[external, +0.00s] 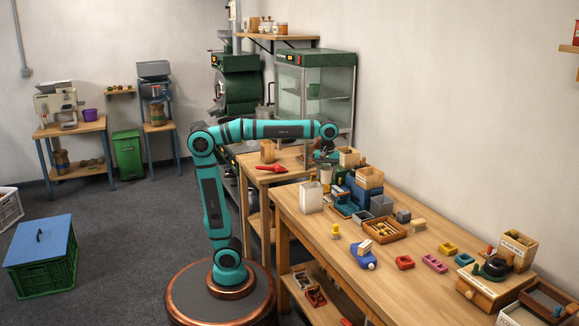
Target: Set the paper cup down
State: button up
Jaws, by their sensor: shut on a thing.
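My gripper (325,157) hangs pointing down from the end of my outstretched arm, above the back left end of the long wooden table (320,232). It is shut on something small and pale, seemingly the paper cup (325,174). The cup is tiny in this view and partly covered by the gripper and the things around it. I cannot tell whether its base touches anything. A white upright container (311,198) stands on the table just in front of and below the gripper.
Blue machines and wooden boxes (370,178) crowd the table right of the gripper. A wooden tray (384,231), a blue item (363,258) and small coloured dishes (404,262) lie nearer. A glass cabinet (315,95) stands behind. The table's front left is mostly clear.

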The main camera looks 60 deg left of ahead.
jog(key=s+a+n, duration=0.3)
jog(key=a+n, duration=0.3)
jog(key=a, duration=1.8)
notch_tip(320, 180, down, 10)
jog(key=shift+s+f, duration=0.15)
jog(key=shift+f, duration=2.45)
jog(key=o, duration=1)
jog(key=shift+f, duration=0.1)
jog(key=shift+c, duration=0.2)
